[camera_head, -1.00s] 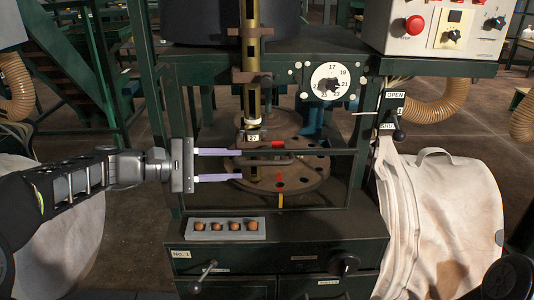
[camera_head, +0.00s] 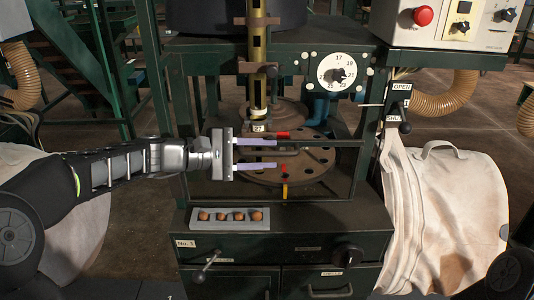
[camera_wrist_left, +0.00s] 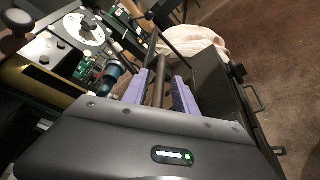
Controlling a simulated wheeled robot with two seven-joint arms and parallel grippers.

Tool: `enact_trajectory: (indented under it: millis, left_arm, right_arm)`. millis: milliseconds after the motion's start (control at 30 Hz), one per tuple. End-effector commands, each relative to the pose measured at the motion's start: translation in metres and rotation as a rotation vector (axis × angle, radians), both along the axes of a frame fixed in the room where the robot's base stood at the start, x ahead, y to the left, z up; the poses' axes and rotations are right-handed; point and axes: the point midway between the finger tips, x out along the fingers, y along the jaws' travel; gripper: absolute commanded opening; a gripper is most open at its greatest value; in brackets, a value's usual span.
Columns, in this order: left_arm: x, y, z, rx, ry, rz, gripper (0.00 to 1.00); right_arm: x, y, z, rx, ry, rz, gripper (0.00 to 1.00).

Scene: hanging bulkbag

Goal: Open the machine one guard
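The machine one guard (camera_head: 335,144) is a dark rectangular frame across the front of the round drilled plate (camera_head: 318,171). It stands upright and looks shut. A dark handle bar runs near its top rail. My left gripper (camera_head: 277,154) is in front of the guard, its two pale purple fingers apart and pointing right, one above the other. In the left wrist view, a dark bar (camera_wrist_left: 158,82) lies between the spread fingers; I cannot tell if they touch it. My right gripper is not in view.
A tray (camera_head: 203,226) with several brown balls sits on the ledge below the guard. A numbered dial (camera_head: 341,75) and an OPEN/SHUT lever (camera_head: 404,127) are at upper right. A brass column (camera_head: 257,60) stands above the plate.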

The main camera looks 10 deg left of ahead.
Motion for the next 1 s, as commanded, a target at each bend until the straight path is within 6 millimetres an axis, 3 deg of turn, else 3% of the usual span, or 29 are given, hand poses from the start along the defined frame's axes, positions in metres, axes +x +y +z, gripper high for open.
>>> enact_trajectory:
  millis: [367, 767, 1000]
  left_arm:
    - [0.0044, -0.0065, -0.0014, 0.001, -0.001, 0.001, 0.34]
    - [0.0042, -0.0063, -0.0013, 0.001, -0.001, 0.001, 0.02]
    - [0.0042, -0.0063, -0.0014, 0.0, 0.0, 0.0, 0.0]
  right_arm:
    - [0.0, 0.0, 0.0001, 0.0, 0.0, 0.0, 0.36]
    - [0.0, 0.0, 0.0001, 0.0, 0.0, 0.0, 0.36]
    - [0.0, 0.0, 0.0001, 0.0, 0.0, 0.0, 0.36]
